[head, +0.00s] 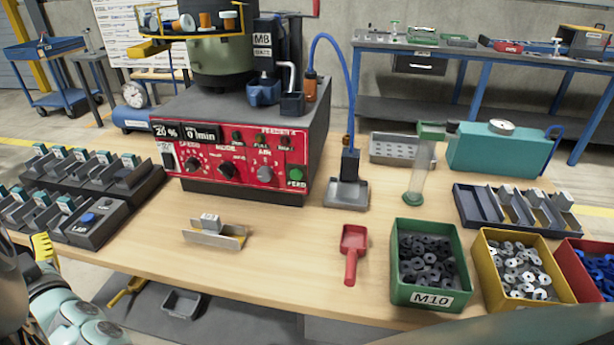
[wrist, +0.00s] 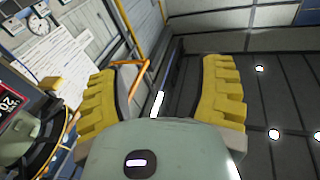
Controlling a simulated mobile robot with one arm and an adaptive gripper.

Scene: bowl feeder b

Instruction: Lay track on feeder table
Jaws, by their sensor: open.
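A short metal track (head: 215,233) with a small labelled block on it lies on the wooden feeder table (head: 290,260), in front of the red-fronted feeder control box (head: 230,150). My gripper shows in the wrist view (wrist: 163,95) with its two yellow ridged fingers wide apart and nothing between them. In the head view a yellow finger (head: 43,247) shows at the left edge, beside the table's left side and well left of the track. The wrist view points up at the wall and ceiling, so the track is not seen there.
A yellow bin (head: 520,268) is farther right. Dark racks of small parts (head: 60,190) fill the table's left side. Bare wood surrounds the track.

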